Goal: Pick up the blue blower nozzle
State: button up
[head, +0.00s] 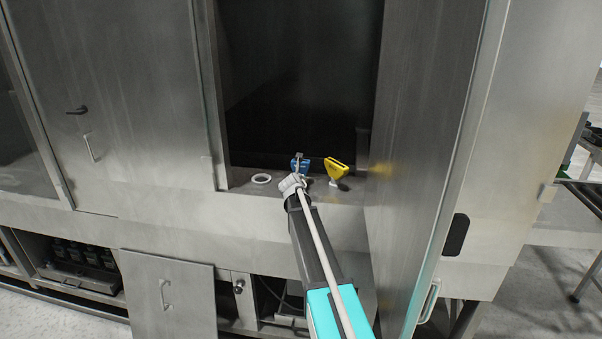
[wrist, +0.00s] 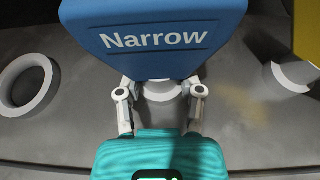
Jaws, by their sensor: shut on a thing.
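The blue blower nozzle (wrist: 160,40) fills the top middle of the wrist view and carries the word "Narrow". Its pale round neck (wrist: 162,90) sits between the two fingers of my gripper (wrist: 160,92), which is shut on it. In the head view the blue nozzle (head: 300,165) shows just beyond my gripper (head: 297,180), partly hidden by my arm. It is at the ledge of the open machine doorway. I cannot tell whether it touches the ledge.
A yellow nozzle (head: 336,169) stands on the ledge to the right, close by. A white ring (head: 261,179) lies on the ledge to the left. The open metal door (head: 430,170) stands to the right of my arm. The dark opening (head: 300,80) lies behind.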

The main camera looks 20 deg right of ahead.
grip_shut()
jog(key=shift+r, duration=0.1)
notch_tip(320, 180, up, 2)
jog(key=shift+r+p, duration=0.1)
jog(key=shift+p, duration=1.15)
jog(key=s+a+r+p, duration=0.5)
jog(key=s+r+p, duration=0.5)
jog(key=s, duration=0.3)
jog(key=shift+r, duration=0.25)
